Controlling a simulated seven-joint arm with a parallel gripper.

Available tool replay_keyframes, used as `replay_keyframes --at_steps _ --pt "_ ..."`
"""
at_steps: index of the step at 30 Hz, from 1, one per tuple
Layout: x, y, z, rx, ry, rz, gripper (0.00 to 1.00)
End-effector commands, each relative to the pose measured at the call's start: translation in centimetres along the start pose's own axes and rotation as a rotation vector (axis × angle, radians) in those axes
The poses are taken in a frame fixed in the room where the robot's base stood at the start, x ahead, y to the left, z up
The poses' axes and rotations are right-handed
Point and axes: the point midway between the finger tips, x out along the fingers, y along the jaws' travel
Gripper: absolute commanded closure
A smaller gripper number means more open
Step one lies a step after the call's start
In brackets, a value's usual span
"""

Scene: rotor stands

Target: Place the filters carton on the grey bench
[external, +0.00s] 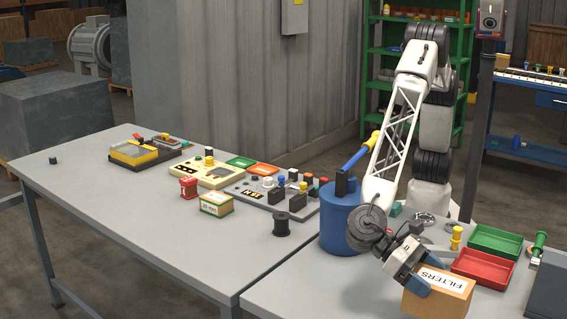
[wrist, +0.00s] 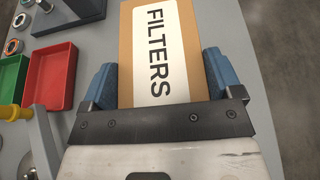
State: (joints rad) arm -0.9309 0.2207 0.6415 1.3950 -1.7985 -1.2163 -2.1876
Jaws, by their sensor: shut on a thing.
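The filters carton (external: 440,296) is a brown box with a white label reading FILTERS, at the lower right of the external view. My gripper (external: 413,277) is shut on it, with a blue finger on each side. In the wrist view the carton (wrist: 126,50) sits between the two blue fingers of my gripper (wrist: 160,82). I cannot tell whether the carton touches the surface below it. The grey bench (external: 130,215) stretches across the left and middle of the external view, with a second grey top (external: 300,290) at the right.
A green tray (external: 495,241) and a red tray (external: 484,268) lie behind the carton. A blue drum (external: 340,225) stands left of my arm. The bench's front left is clear.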

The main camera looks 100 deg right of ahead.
Motion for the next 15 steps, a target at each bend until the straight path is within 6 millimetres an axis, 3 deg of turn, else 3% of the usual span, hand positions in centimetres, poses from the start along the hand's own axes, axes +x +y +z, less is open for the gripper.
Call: replay_keyframes --at_steps 6,15 --pt "0.8 -2.5 0.1 -0.001 -0.001 0.000 0.56" --pt "1.2 -3.9 0.2 -0.002 -0.001 0.000 0.56"
